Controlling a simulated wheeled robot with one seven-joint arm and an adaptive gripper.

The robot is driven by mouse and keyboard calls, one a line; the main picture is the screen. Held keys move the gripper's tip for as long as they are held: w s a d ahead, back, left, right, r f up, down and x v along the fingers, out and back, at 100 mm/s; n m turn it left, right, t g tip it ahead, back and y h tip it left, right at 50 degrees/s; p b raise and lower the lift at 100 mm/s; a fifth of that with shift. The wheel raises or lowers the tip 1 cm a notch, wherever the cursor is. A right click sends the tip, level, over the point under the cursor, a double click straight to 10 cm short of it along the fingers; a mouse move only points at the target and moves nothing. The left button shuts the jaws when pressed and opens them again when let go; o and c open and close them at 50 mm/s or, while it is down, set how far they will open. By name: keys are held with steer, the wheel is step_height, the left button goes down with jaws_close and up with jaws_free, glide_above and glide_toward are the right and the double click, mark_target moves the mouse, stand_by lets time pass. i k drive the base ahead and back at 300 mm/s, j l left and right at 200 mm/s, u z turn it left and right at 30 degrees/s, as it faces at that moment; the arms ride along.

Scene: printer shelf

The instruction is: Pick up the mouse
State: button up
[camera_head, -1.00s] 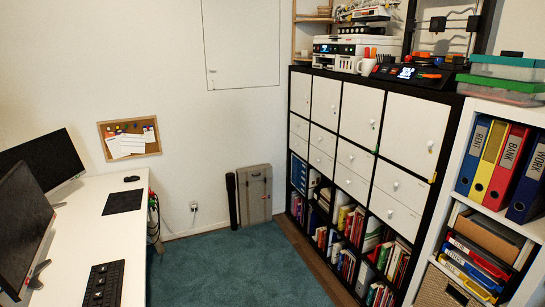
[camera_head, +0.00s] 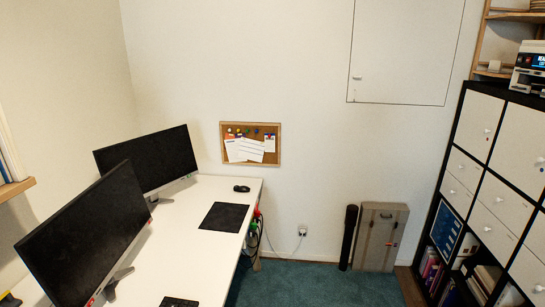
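A small black mouse (camera_head: 241,189) lies on the white desk (camera_head: 190,258) near its far end. It sits beyond a dark mouse pad (camera_head: 224,217) and apart from it. My gripper does not show in this view.
Two black monitors, a farther one (camera_head: 147,160) and a nearer one (camera_head: 85,240), stand on the desk's left side. A keyboard (camera_head: 179,302) lies at the near edge. Teal carpet (camera_head: 320,285) is free right of the desk. A black shelf unit (camera_head: 497,185) stands at right.

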mark_target(241, 188)
steer(key=i+j+u, duration=0.45)
steer(key=i+j, duration=0.45)
steer(key=i+l+z, duration=0.1)
steer(key=i+l, duration=0.15)
steer(key=i, duration=0.3)
steer(key=i+l+z, duration=0.1)
steer(key=i+l, duration=0.15)
steer(key=i, duration=0.25)
steer(key=i+l+z, duration=0.1)
steer(key=i, duration=0.45)
steer(key=i+l, duration=0.25)
steer(key=i, duration=0.3)
steer(key=l+z, duration=0.05)
